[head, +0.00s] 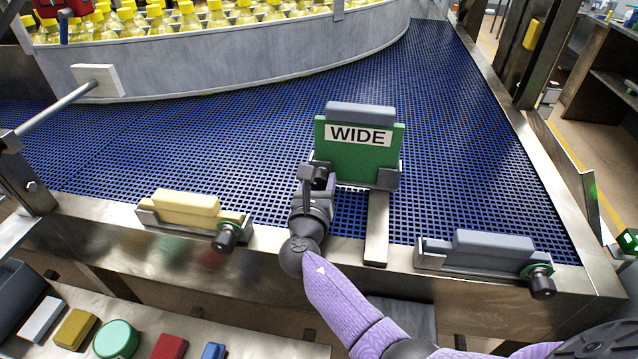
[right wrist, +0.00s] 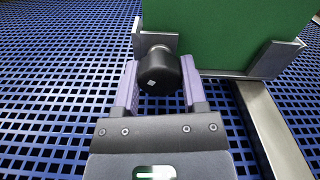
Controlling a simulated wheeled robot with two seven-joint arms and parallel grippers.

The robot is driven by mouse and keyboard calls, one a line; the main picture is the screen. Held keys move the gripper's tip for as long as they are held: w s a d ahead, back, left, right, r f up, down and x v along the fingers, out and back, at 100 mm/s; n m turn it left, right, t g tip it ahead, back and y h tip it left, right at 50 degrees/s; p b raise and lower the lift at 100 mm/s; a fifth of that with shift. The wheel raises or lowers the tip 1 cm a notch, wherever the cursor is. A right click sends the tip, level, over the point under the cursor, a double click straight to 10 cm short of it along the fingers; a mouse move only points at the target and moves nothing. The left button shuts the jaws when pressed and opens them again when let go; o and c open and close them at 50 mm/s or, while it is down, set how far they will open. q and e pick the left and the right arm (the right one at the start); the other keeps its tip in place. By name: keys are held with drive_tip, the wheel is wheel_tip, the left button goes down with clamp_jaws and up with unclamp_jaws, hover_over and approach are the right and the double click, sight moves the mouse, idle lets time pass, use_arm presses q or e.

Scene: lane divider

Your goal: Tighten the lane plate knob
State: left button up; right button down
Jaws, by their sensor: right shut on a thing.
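The green lane plate (head: 358,160) with a white "WIDE" label stands upright in a grey metal holder (head: 388,178) above the blue conveyor, with a grey block along its top edge. The black lane plate knob (right wrist: 158,73) sits at the lower left of the plate, on the holder's bracket. My right gripper (right wrist: 160,88) has its two purple-grey fingers on either side of the knob and is shut on it. In the head view, the right gripper (head: 319,181) partly hides the knob. My left gripper is not in view.
A metal bar (head: 377,230) runs from the holder to the conveyor's front rail. Side guides with black knobs sit on the rail: a yellow one (head: 186,207) at left, a grey one (head: 490,248) at right. Yellow-capped bottles (head: 190,20) stand behind a curved wall.

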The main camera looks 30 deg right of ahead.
drive_tip(key=m+b, duration=0.2)
drive_tip(key=m, duration=0.4)
drive_tip(key=shift+f, duration=0.15)
drive_tip(key=m+b, duration=0.2)
drive_tip(key=m, duration=0.4)
idle(0.4)
drive_tip(key=shift+c, duration=0.7)
unclamp_jaws()
drive_tip(key=shift+s, duration=0.1)
drive_tip(key=p+v, duration=0.1)
drive_tip(key=v, duration=0.9)
